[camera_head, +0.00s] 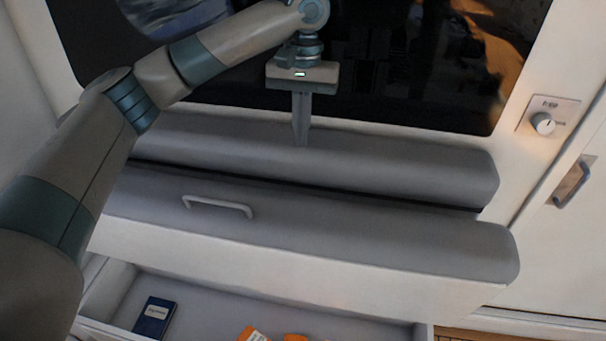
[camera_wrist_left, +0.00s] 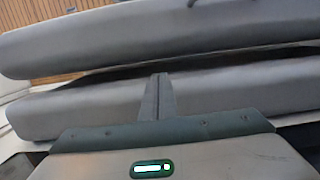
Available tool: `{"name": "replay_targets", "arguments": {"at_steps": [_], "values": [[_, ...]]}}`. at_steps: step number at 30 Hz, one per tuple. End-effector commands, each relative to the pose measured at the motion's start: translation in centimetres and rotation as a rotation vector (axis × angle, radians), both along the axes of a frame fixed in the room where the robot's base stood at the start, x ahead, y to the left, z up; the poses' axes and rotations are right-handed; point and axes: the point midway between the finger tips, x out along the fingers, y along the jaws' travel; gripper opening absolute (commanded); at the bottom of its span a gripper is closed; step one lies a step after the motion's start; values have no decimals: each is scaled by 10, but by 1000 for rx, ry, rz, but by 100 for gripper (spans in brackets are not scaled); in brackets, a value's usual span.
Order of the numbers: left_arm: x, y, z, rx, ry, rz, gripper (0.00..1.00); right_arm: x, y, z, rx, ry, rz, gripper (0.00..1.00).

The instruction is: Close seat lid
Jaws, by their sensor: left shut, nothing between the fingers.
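The seat lid (camera_head: 330,228) is a long grey padded panel with a light grey handle (camera_head: 218,206) on its top. It looks lowered, roughly level over the white seat box, with a narrow dark gap along its rear edge. Behind it runs a grey back cushion (camera_head: 400,173). My left gripper (camera_head: 301,142) is shut and empty, pointing down over the back cushion, behind the lid; I cannot tell if its tips touch the cushion. In the left wrist view the shut fingers (camera_wrist_left: 160,80) point toward the gap, with the lid (camera_wrist_left: 150,40) beyond. My right gripper is out of view.
An open drawer (camera_head: 210,299) below the seat holds a dark blue booklet (camera_head: 154,317) and orange items (camera_head: 254,334). A dark window (camera_head: 420,70) stands behind the cushion. A wall knob (camera_head: 542,123) and a cabinet handle (camera_head: 572,184) are at right.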

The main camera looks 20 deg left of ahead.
Motion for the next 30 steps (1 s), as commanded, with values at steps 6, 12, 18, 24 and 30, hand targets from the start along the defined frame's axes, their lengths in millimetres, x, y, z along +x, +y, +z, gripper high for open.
{"name": "replay_targets", "arguments": {"at_steps": [6,12,18,24,30], "values": [[0,0,-5,0,-1,0,0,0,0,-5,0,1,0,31],[0,0,-4,0,0,0,0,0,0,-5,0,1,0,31],[-1,0,-9,1,1,0,0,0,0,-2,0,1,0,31],[-4,1,-27,1,2,0,0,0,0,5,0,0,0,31],[-8,0,-56,2,3,0,0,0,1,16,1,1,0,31]]}}
